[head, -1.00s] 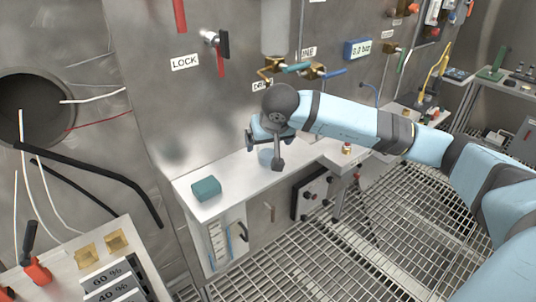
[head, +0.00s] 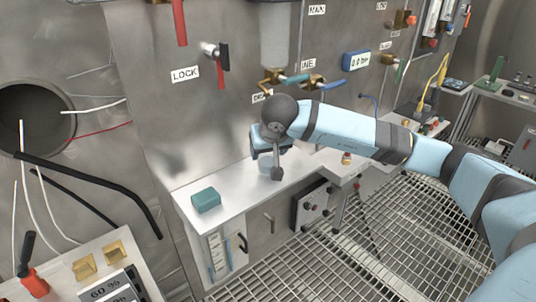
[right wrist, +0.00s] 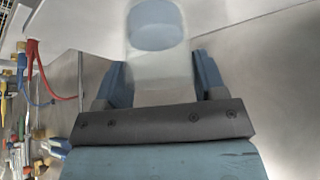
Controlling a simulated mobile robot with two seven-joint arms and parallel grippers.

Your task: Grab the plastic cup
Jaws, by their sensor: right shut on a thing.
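The plastic cup is pale and translucent. It shows in the right wrist view (right wrist: 161,62) between the two fingers, with its bluish round end toward the top of the picture. In the head view a small part of the cup (head: 267,171) shows below my right gripper (head: 268,150), over the white counter. The right gripper is shut on the cup. Its hand and wrist hide much of the cup from the head camera, and I cannot tell whether the cup touches the counter. My left gripper is not in view.
A teal box (head: 206,201) lies on the white counter (head: 236,183), left of the gripper. Brass valves with coloured handles (head: 297,79) are on the steel wall above. A red-topped item (head: 346,158) stands to the right. The counter between box and gripper is clear.

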